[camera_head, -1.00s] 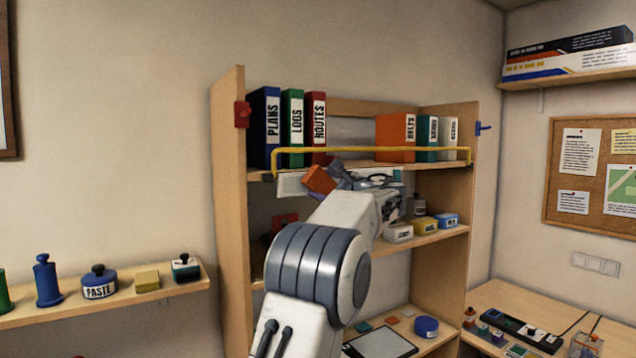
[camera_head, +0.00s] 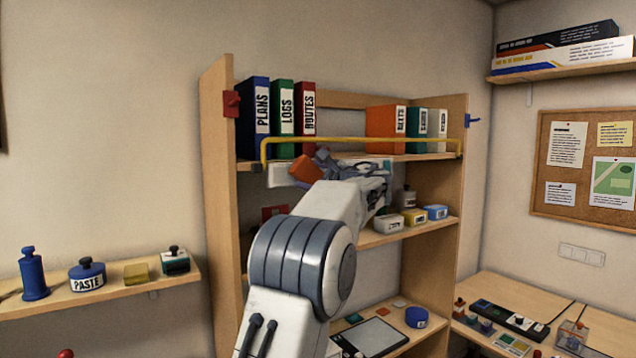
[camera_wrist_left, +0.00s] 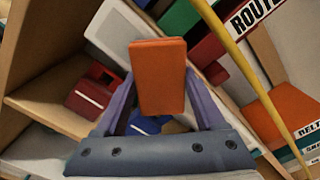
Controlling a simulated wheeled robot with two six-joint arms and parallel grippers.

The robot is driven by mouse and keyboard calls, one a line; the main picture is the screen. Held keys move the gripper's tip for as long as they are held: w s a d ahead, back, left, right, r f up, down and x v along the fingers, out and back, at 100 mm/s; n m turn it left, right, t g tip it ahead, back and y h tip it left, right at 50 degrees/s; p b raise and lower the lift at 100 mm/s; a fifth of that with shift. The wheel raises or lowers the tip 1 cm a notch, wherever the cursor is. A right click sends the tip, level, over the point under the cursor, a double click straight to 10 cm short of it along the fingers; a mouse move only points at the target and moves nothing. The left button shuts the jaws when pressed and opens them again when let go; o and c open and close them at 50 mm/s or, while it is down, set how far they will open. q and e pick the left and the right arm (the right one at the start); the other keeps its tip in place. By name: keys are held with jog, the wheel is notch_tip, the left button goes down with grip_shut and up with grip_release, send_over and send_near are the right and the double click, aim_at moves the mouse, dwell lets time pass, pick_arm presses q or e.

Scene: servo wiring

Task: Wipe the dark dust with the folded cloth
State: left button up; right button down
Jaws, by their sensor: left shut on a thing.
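My left gripper (camera_head: 325,168) is at the front of the shelf unit, just under the yellow rail. It is shut on an orange flat rectangular piece, which I take to be the folded cloth (camera_head: 305,171). In the left wrist view the cloth (camera_wrist_left: 160,75) stands up between the two fingers of the gripper (camera_wrist_left: 165,95). The arm hides part of the shelves behind it. I cannot make out dark dust in either view. My right gripper is out of view.
The yellow rail (camera_head: 360,139) runs across the front of the top shelf, before several binders. A pale panel (camera_head: 283,174) is close behind the cloth. Small boxes (camera_head: 388,224) stand on the middle shelf. A wall shelf (camera_head: 115,291) is at left, a desk (camera_head: 610,323) at right.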

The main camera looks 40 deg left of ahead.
aim_at(296, 176)
pick_arm(q)
jog(key=shift+s+a+f+b, duration=0.1)
jog(key=shift+s+a+b, duration=0.15)
jog(key=shift+s+b, duration=0.25)
jog(key=shift+s+a+f+b, duration=0.1)
jog(key=shift+s+a+b, duration=0.2)
jog(key=shift+s, duration=0.25)
jog(key=shift+s+a+r+b, duration=0.1)
jog(key=shift+s+a+b, duration=0.05)
jog(key=shift+s+b, duration=0.3)
jog(key=shift+s+a+r+b, duration=0.15)
jog(key=shift+s+b, duration=0.1)
jog(key=shift+s, duration=0.25)
jog(key=shift+d+f, duration=0.1)
jog(key=b+v, duration=0.2)
jog(key=v, duration=0.2)
jog(key=shift+b+v, duration=0.35)
jog(key=shift+v, duration=0.6)
jog(key=b+v, duration=0.1)
jog(key=v, duration=0.2)
jog(key=shift+w, duration=0.1)
